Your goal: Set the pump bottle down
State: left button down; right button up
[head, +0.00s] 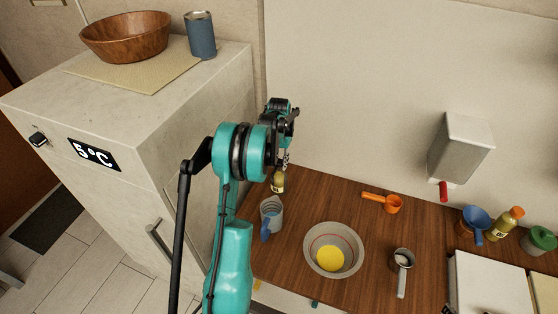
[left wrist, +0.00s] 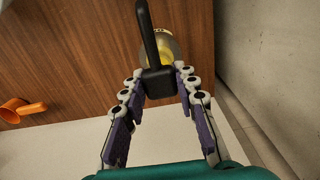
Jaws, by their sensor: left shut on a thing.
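The pump bottle (head: 279,182) shows as a small yellowish body below my left gripper (head: 286,160), at the back left of the wooden counter (head: 325,195). In the left wrist view its black pump head (left wrist: 158,82) sits between the fingertips, with the long spout pointing up the picture. The yellow and clear body (left wrist: 160,48) lies behind the pump. My left gripper is shut on the pump head. The arm hides part of the bottle in the head view, and I cannot tell whether its base touches the counter. My right gripper is not in view.
A grey jug with a blue handle (head: 270,218) stands close in front of the bottle. A grey bowl (head: 312,258) with yellow contents, an orange scoop (head: 390,203) and a metal cup (head: 402,262) are further right. A tall cabinet (head: 190,130) borders the counter's left.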

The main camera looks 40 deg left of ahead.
pick_arm(q)
jog(key=shift+f, duration=0.1)
jog(key=c, duration=1.2)
grip_release()
jog(key=shift+o, duration=0.2)
